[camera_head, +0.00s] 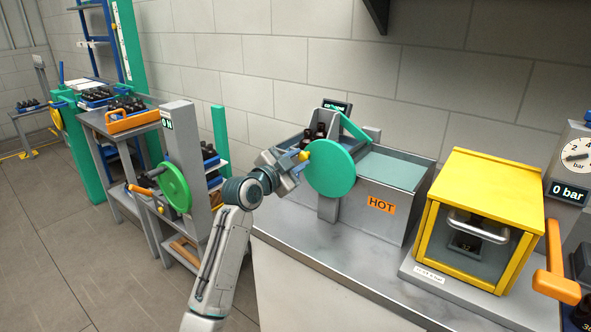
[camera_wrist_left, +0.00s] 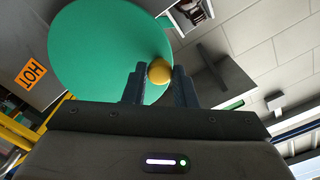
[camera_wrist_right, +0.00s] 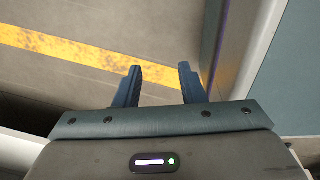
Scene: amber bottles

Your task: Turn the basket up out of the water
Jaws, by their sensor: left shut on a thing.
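A steel bath with a HOT label (camera_head: 381,205) stands on the bench. Its right part holds pale green water (camera_head: 392,170). A green disc (camera_head: 333,168) with a yellow knob (camera_head: 304,156) is on its front; the disc fills much of the left wrist view (camera_wrist_left: 100,50). My left gripper (camera_head: 297,161) is shut on the yellow knob (camera_wrist_left: 159,71). Dark bottles (camera_head: 320,131) show above the bath's left part, behind the disc. The basket itself is mostly hidden. My right gripper (camera_wrist_right: 158,84) is open and empty, over the floor; the head view does not show it.
A yellow box with a glass front (camera_head: 480,215) stands right of the bath. An orange handle (camera_head: 556,265) and a gauge reading 0 bar (camera_head: 575,155) are at the far right. A station with a green wheel (camera_head: 174,183) stands left. The bench's front strip (camera_head: 330,250) is clear.

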